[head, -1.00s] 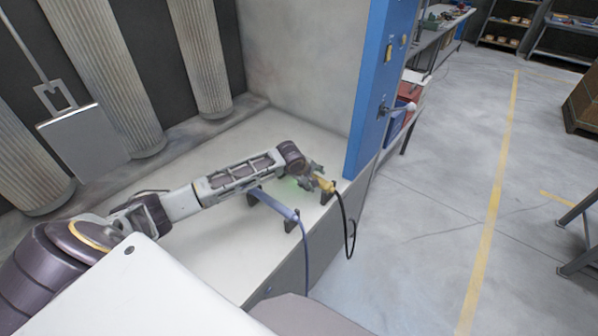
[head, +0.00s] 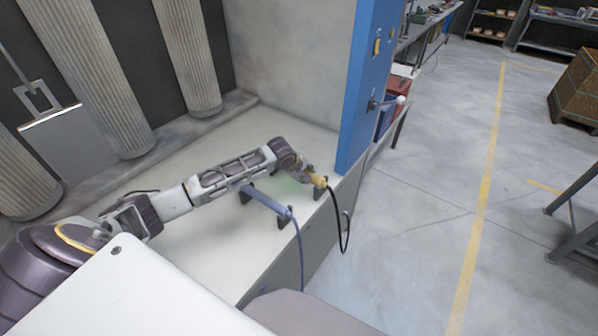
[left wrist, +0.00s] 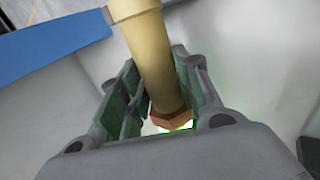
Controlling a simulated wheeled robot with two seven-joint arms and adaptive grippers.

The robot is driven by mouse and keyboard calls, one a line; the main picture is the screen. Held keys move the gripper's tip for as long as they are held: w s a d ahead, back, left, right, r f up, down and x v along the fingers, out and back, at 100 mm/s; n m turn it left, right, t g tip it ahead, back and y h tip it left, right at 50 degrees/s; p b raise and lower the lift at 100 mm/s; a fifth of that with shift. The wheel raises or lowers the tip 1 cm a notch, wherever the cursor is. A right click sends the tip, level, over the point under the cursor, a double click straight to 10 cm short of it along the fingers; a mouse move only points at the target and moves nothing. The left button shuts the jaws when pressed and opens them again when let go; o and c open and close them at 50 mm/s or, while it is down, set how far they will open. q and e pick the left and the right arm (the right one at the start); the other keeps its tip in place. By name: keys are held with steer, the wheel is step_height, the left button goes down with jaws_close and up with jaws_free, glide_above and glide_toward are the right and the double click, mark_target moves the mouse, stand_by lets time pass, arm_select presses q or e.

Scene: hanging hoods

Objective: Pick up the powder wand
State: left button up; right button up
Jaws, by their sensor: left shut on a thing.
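The powder wand (head: 319,181) is yellow with a black hose at its end, at the right front edge of the white bench. My left gripper (head: 308,176) is shut on it. In the left wrist view the yellow wand (left wrist: 147,50) runs down between the green-padded fingers of my left gripper (left wrist: 155,100), its reddish-brown collar at the lower end. In the head view the fingers partly hide the wand, and I cannot tell if it is clear of its holder. My right gripper is not in view.
A blue-grey wand (head: 267,200) with a blue hose rests on dark brackets at the bench's front edge. The white bench (head: 220,245) is otherwise mostly clear. A blue post (head: 362,90) with a lever stands close behind the yellow wand. Ribbed columns and a hanging panel (head: 68,138) are at left.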

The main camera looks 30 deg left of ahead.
arm_select(q)
steer(key=shift+r, duration=5.1)
step_height(320, 180, up, 5)
steer(key=p, duration=0.5)
steer(key=shift+p, duration=0.4)
steer(key=shift+w, duration=0.1)
